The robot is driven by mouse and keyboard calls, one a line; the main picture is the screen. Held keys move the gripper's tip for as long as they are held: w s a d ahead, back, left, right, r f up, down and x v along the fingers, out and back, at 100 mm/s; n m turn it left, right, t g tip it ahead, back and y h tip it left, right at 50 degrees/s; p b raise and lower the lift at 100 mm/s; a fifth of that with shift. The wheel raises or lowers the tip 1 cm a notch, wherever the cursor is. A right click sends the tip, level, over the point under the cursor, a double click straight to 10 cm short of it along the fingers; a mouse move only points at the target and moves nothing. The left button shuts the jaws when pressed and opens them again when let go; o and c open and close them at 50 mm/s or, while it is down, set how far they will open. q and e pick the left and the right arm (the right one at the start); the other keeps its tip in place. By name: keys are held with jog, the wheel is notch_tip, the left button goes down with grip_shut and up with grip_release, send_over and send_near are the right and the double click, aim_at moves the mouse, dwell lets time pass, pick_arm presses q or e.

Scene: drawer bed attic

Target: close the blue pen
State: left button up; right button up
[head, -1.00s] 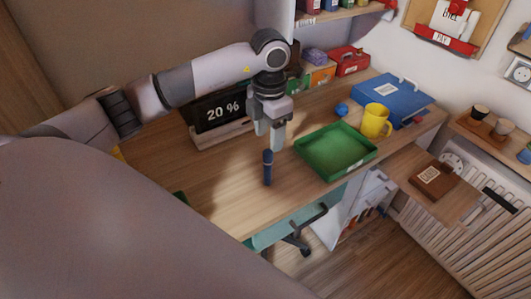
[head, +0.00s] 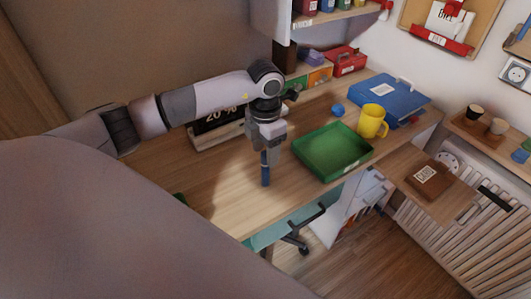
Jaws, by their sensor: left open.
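The blue pen (head: 265,176) is a dark blue, slim stick standing upright on the wooden desk, left of the green tray. My left gripper (head: 270,158) points straight down over it from above. Its fingers are open and reach down beside the upper part of the pen. I cannot tell whether they touch it, and the pen's top is partly hidden by them. A separate cap is not distinguishable. My right gripper is not in view.
The green tray (head: 310,163) lies close to the right of the pen. A yellow mug (head: 372,122), blue binder (head: 395,98) and small blue ball (head: 338,110) are farther right. A display (head: 217,117) stands behind my arm. The desk (head: 220,190) left of the pen is clear.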

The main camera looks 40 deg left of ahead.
pick_arm(q)
jog(key=shift+f, duration=0.9)
grip_shut()
jog(key=shift+r, duration=0.1)
notch_tip(320, 180, up, 20)
dwell(0.4)
